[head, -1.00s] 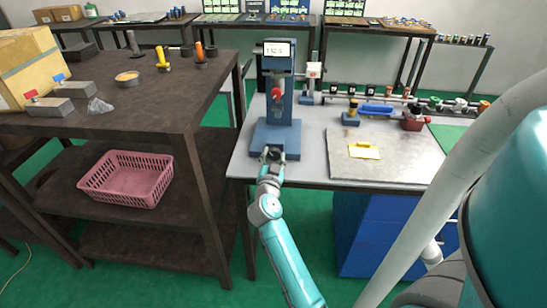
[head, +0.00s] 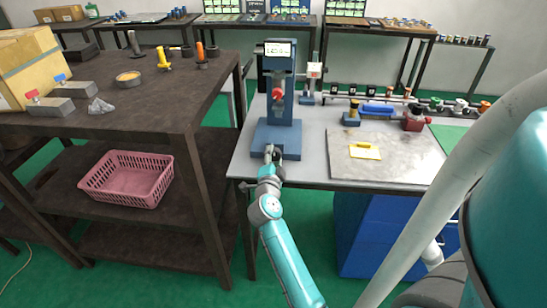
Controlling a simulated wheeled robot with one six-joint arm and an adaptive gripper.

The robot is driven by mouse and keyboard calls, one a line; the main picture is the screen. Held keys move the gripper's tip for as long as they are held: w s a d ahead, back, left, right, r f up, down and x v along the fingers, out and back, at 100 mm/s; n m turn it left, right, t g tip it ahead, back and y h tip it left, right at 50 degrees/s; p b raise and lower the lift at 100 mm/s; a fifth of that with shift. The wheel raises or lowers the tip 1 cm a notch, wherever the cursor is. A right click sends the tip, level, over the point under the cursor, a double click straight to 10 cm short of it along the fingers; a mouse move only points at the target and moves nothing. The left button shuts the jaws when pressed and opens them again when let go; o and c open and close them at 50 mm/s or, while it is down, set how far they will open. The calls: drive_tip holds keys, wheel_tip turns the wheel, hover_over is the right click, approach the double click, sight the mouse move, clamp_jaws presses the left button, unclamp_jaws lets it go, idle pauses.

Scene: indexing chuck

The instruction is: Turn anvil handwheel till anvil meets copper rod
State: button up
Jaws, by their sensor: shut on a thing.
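A blue bench instrument stands at the left of the grey worktable, with a blue base (head: 290,136), an upright column, a screen (head: 278,49) and a red part (head: 278,94) on its front. My gripper (head: 272,153) is at the front of the base, shut on a small dark part that I take to be the anvil handwheel (head: 280,156). The gripper mostly hides this part. I cannot make out the copper rod or the anvil, nor any gap between them.
On the grey worktable (head: 320,170), a plate (head: 385,170) carries a yellow object (head: 365,151). A blue-handled tool (head: 377,108) and a red device (head: 415,118) stand behind it. A dark shelf unit (head: 150,105) with a pink basket (head: 128,178) is close on the left.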

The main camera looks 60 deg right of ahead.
idle(0.3)
drive_tip(key=o, duration=1.1)
drive_tip(key=shift+o, duration=0.2)
drive_tip(key=shift+f, duration=0.1)
